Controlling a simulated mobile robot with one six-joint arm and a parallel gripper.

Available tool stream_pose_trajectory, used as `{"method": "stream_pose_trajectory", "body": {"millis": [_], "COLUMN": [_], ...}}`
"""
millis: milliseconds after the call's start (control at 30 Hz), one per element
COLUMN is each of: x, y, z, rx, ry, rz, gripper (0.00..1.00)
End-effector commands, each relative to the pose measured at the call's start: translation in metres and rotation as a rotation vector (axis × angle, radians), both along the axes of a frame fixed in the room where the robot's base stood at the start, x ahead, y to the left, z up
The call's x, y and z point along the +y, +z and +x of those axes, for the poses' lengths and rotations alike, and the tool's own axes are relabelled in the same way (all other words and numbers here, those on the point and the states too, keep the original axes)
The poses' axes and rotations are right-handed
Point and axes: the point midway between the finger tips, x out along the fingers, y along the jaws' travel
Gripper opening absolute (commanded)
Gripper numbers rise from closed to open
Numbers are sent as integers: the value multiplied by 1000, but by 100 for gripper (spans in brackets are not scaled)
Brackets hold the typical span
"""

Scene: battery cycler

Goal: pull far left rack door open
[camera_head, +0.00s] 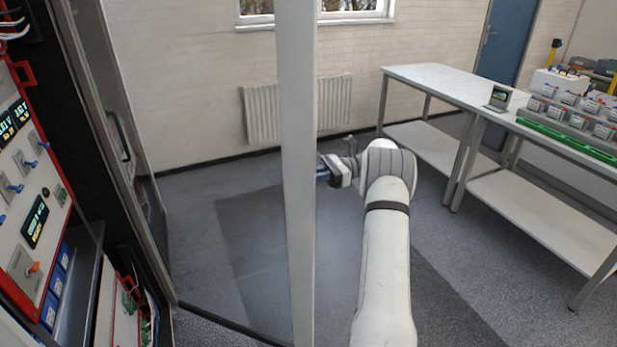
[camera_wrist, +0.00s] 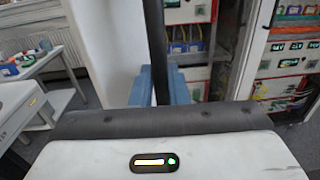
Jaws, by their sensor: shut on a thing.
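The rack door (camera_head: 298,120) stands swung out from the rack, with a pale upright edge and what looks like a clear pane. My gripper (camera_head: 322,174) is at the right side of this upright, about mid-height; the upright partly hides its fingertips. In the wrist view, the blue fingers of my gripper (camera_wrist: 160,90) are closed around a dark vertical bar of the door (camera_wrist: 154,45). I cannot tell whether this bar is a handle or the door's edge. The rack (camera_head: 35,185) with its instrument panels is at the left.
A long white bench (camera_head: 440,80) with a lower shelf stands at the right, bearing battery trays (camera_head: 575,110). A radiator (camera_head: 255,115) is on the back wall under a window. The floor between door and bench is free beside my arm.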

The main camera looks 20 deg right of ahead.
Motion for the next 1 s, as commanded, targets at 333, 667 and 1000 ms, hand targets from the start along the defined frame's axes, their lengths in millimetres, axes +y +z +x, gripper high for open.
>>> {"method": "stream_pose_trajectory", "body": {"millis": [333,667,1000], "x": [3,0,-2], "y": [2,3,41], "z": [2,1,0], "rx": [-5,-4,-4], "ry": [-1,-5,-6], "rz": [2,1,1], "gripper": [29,32,32]}}
